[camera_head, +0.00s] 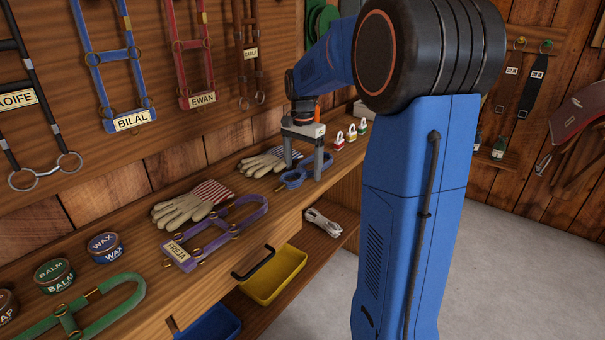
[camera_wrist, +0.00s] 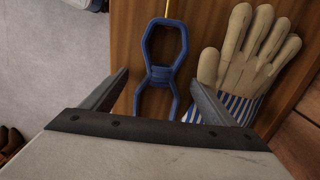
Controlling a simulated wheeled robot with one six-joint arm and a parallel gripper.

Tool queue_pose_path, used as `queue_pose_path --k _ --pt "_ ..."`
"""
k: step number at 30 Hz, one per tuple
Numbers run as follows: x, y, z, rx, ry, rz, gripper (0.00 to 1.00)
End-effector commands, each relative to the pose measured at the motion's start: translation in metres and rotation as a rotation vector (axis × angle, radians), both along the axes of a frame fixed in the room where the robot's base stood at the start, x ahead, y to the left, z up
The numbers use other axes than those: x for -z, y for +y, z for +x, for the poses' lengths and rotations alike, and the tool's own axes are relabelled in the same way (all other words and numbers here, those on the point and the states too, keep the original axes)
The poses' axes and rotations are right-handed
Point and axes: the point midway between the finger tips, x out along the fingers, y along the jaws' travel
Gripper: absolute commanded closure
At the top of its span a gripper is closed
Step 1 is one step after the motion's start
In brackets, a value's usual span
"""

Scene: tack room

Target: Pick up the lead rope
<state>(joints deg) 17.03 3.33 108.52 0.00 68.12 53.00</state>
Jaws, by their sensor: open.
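A blue lead rope (camera_head: 292,181), bundled in a figure-eight, lies on the wooden bench top near its front edge. The wrist view shows the rope (camera_wrist: 162,73) with a wrap at its middle and a thin brass-coloured piece at its top end. My gripper (camera_head: 303,171) points down above the rope, fingers apart and nothing held. In the wrist view the fingertips of my gripper (camera_wrist: 159,77) appear on either side of the rope. The rope's lower end is hidden behind the gripper body.
A glove with a blue-striped cuff (camera_wrist: 240,55) lies close beside the rope. A purple halter (camera_head: 222,232), red-striped gloves (camera_head: 190,205) and small padlocks (camera_head: 351,133) share the bench. A pale bundle (camera_head: 322,222) and yellow bin (camera_head: 273,277) sit below.

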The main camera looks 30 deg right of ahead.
Motion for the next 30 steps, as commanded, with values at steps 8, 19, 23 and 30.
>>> queue_pose_path --k 8,19,23,30 --pt "0.000 0.000 0.000 0.000 0.000 0.000 0.39" --pt "-0.001 0.000 0.000 0.000 0.000 0.000 0.73" --pt "-0.009 0.000 0.000 0.000 -0.001 -0.001 0.73" --pt "-0.049 0.000 0.001 0.000 -0.004 -0.001 0.73"
